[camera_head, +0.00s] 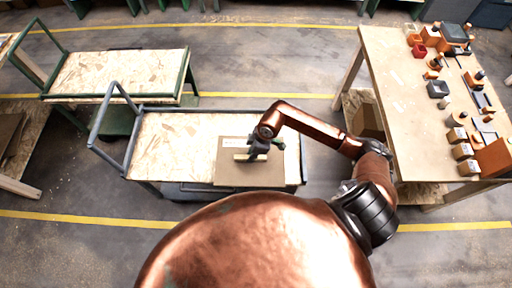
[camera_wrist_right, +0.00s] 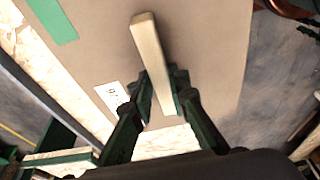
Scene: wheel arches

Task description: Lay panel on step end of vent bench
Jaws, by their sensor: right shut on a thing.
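A brown flat panel (camera_head: 235,176) is at the right end of a grey-framed bench (camera_head: 165,140) with a chipboard top. I cannot tell whether it rests on the top or hangs just above it. A pale wooden bar stands on the panel, with a white label beside it. My right gripper (camera_head: 259,150) is shut on this bar (camera_wrist_right: 148,50); the wrist view shows the panel (camera_wrist_right: 210,45) beyond the fingers (camera_wrist_right: 163,95). A green strip (camera_wrist_right: 52,18) lies at the panel's edge region. My left gripper is not in view.
A green-framed bench (camera_head: 120,70) stands behind on the left. A long worktable (camera_head: 400,80) at right carries several blocks, tools and boxes. A brown box (camera_head: 366,118) sits under it. The left half of the grey-framed bench top is bare.

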